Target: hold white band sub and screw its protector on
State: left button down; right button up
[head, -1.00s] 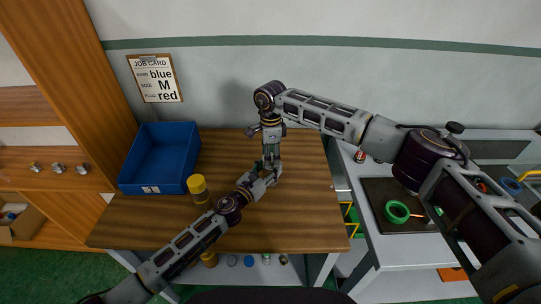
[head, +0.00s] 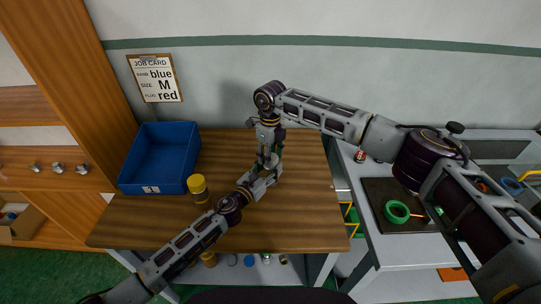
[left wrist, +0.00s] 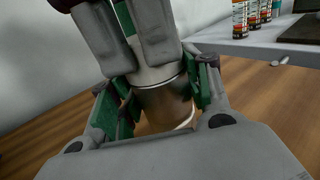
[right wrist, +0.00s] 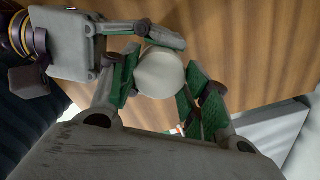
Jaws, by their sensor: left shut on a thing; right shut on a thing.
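The sub (left wrist: 165,105), a brownish metal cylinder with a white band low on it, stands between the green-padded fingers of my left gripper (left wrist: 160,95), which is shut on it. A pale protector (left wrist: 155,73) sits against its upper end. My right gripper (head: 268,150) comes down from above, shut on the protector; the round white end of the protector shows between its pads in the right wrist view (right wrist: 160,73). My left gripper also shows in the head view (head: 266,170), just below the right one. The thread is hidden, so I cannot tell how far the protector is on.
The pair is held above the wooden bench (head: 305,210). A blue bin (head: 160,158) and a yellow-capped jar (head: 198,188) stand to the left. A side table at the right holds a green tape roll (head: 396,211). The bench's right part is clear.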

jog(key=shift+m, duration=0.3)
jog(key=o, duration=1.1)
jog(key=shift+r, duration=0.15)
jog(key=shift+r, duration=2.15)
jog(key=shift+o, duration=0.6)
